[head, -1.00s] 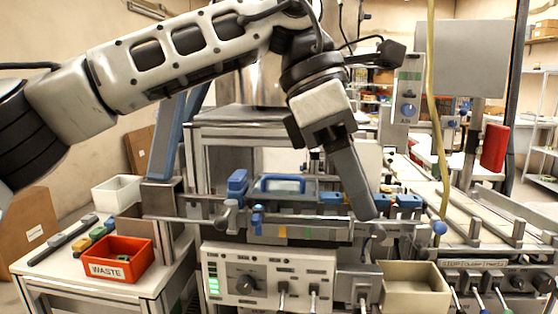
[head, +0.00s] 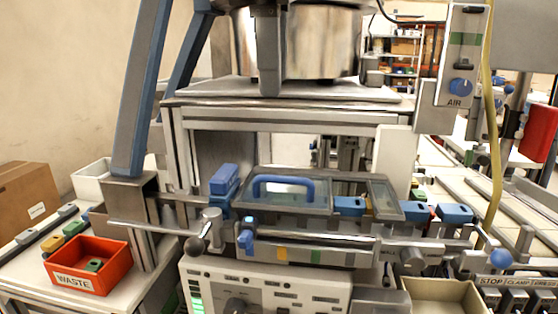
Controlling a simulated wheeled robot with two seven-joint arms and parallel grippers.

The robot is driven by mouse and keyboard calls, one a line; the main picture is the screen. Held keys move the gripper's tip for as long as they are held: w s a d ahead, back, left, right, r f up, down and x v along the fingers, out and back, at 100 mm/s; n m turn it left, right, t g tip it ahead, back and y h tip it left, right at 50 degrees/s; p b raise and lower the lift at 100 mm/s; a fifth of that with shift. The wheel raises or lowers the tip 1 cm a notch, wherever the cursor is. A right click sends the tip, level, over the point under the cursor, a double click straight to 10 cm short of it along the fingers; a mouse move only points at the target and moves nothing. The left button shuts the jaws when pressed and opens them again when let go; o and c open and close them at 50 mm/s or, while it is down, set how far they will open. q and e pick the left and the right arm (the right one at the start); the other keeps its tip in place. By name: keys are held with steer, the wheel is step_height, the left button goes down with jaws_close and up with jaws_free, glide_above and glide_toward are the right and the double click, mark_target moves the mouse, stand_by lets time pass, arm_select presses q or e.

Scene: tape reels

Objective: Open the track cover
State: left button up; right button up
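The track cover (head: 318,207) is a clear panel in a dark grey frame with a blue arched handle (head: 283,183). It lies flat over the track at the middle of the head view and looks closed. My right gripper is not in view.
Blue blocks (head: 453,214) sit along the track right of the cover. A blue block (head: 223,180) stands left of it. A red WASTE bin (head: 107,276) is at lower left, and a beige bin (head: 435,292) at lower right. The bowl's shelf (head: 290,115) overhangs behind.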

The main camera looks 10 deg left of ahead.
arm_select(q)
glide_above(277, 200)
step_height(277, 200, down, 12)
steer(key=shift+f, duration=0.1)
jaws_close()
